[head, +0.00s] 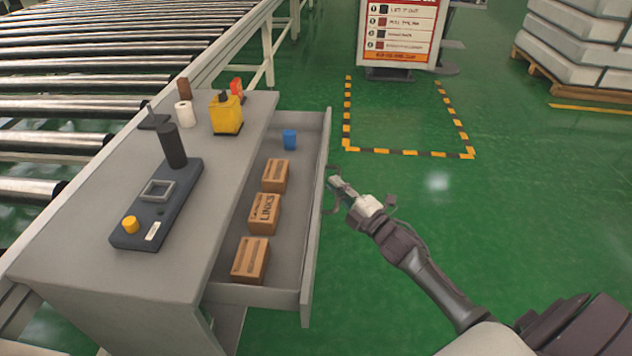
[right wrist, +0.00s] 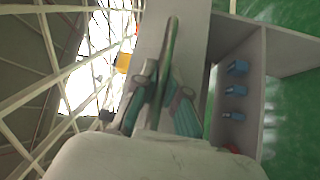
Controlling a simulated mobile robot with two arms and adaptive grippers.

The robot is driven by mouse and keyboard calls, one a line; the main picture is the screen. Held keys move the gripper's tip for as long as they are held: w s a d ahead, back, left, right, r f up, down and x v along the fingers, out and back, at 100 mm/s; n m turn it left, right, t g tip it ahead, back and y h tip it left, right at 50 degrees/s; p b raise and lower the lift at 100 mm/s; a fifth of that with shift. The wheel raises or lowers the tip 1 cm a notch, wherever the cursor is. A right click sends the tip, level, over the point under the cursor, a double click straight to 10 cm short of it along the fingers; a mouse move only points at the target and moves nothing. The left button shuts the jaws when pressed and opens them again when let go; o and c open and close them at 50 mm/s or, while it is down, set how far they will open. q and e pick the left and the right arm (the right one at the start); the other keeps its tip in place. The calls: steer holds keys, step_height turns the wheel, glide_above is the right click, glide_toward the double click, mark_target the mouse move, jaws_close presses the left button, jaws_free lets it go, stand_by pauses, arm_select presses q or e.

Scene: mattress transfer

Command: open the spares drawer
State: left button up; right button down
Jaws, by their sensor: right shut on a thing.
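The spares drawer (head: 317,215) is pulled well out from the right side of the grey bench. Inside it lie several brown cardboard boxes (head: 264,213), one labelled LINKS, and a small blue cylinder (head: 290,139). My right gripper (head: 335,182) is at the outer face of the drawer front, shut on the drawer handle, which is mostly hidden by the fingers. In the right wrist view, the gripper's fingers (right wrist: 163,95) close around a narrow bar. My left gripper is not in view.
The bench top (head: 150,270) holds a dark control box (head: 180,195), a yellow container (head: 226,115) and a white roll (head: 185,114). A roller conveyor (head: 60,105) runs along the left. Green floor to the right is clear, with a striped floor marking (head: 410,153) beyond.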

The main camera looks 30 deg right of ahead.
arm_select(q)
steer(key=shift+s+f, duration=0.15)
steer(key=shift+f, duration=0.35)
arm_select(e)
steer(key=shift+s+d+f, duration=0.1)
steer(key=shift+s+d, duration=0.45)
steer(key=shift+d, duration=0.2)
steer(key=c, duration=1.2)
jaws_free()
steer(key=v, duration=1.2)
steer(key=shift+d, duration=0.1)
